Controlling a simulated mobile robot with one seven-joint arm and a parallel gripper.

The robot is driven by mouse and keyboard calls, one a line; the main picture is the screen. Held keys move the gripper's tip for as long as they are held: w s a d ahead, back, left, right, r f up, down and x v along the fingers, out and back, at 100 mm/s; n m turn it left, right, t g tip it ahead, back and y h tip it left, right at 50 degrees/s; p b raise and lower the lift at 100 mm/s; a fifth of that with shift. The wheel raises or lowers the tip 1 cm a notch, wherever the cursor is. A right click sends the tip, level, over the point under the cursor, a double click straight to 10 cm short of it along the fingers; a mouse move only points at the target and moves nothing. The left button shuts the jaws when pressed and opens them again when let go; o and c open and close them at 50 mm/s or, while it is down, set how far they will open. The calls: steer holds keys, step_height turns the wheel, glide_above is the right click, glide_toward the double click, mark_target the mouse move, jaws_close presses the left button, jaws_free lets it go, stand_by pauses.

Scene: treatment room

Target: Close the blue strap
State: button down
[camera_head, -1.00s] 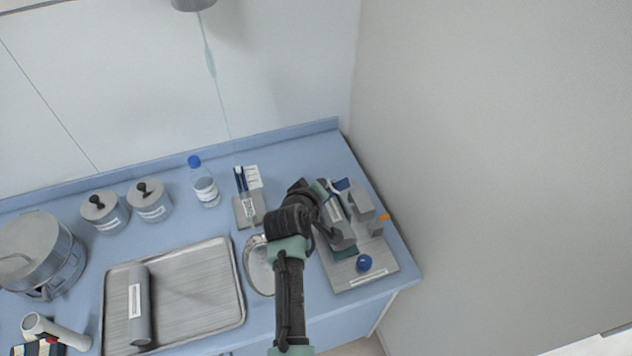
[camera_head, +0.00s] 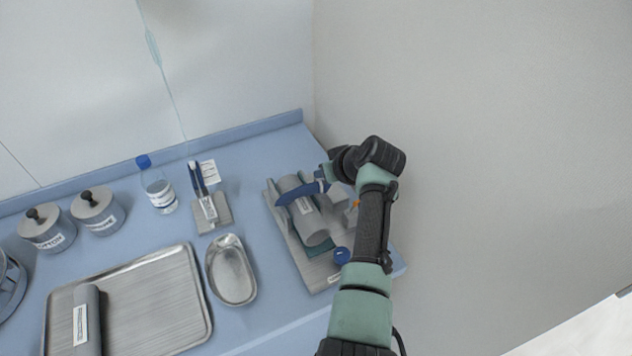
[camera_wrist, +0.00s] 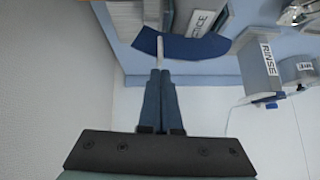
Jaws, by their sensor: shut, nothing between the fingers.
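The blue strap (camera_head: 298,194) lies across the upper part of a labelled grey roll (camera_head: 313,229) on a grey board (camera_head: 320,281). In the wrist view the strap (camera_wrist: 195,49) is a curved dark blue band just beyond my fingertips. My gripper (camera_wrist: 160,73) is shut and empty, its two dark blue fingers side by side. A thin pale piece stands between the fingertips and the strap; I cannot tell whether they touch.
A blue knob (camera_head: 342,256) and an orange piece (camera_head: 355,204) are on the board's right side, close to my arm. A wall rises close on the right.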

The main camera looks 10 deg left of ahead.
steer(key=shift+w+d+f+b, duration=0.15)
steer(key=shift+d+f+b, duration=0.1)
steer(key=shift+f+b, duration=0.25)
steer(key=shift+r, duration=0.1)
steer(key=shift+r, duration=0.15)
steer(key=shift+r+p, duration=0.45)
steer(key=shift+r, duration=0.3)
steer(key=shift+d+r, duration=0.1)
